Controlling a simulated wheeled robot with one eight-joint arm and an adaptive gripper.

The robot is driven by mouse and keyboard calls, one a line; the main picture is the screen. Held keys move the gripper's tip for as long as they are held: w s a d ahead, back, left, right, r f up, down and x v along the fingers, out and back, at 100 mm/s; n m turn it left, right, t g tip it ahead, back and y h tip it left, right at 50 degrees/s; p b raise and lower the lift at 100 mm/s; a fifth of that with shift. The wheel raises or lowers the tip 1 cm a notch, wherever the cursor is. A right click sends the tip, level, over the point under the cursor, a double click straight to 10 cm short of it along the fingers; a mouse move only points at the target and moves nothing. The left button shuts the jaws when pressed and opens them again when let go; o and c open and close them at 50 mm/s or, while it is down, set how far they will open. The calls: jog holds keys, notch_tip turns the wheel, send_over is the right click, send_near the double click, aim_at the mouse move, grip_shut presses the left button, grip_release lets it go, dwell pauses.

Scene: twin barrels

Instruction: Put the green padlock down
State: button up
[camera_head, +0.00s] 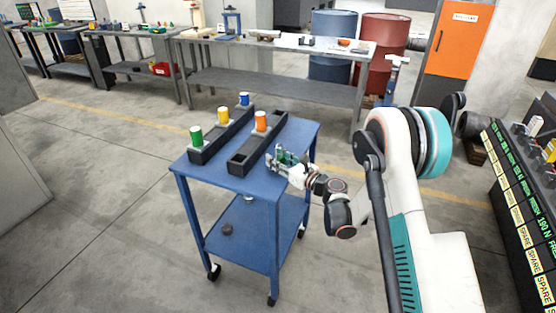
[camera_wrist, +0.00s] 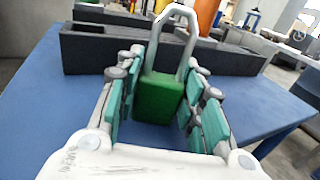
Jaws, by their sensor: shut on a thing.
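The green padlock (camera_wrist: 160,98) has a grey shackle pointing up and sits between the teal pads of my gripper (camera_wrist: 159,108) in the wrist view. My gripper is shut on the padlock's body from both sides. In the head view my gripper (camera_head: 284,160) is over the right part of the blue cart's top (camera_head: 225,178), beside the nearer black tray. The padlock is mostly hidden there by the fingers. I cannot tell whether its base touches the cart top.
Two long black trays (camera_head: 240,160) lie on the cart, holding green (camera_head: 196,136), yellow (camera_head: 222,116), blue (camera_head: 244,99) and orange (camera_head: 261,121) cylinders. The cart's front right top is clear. A dark round thing (camera_head: 227,229) lies on the lower shelf (camera_head: 250,245). A workbench (camera_head: 270,86) stands behind.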

jog(key=o, duration=0.9)
jog(key=shift+o, duration=0.4)
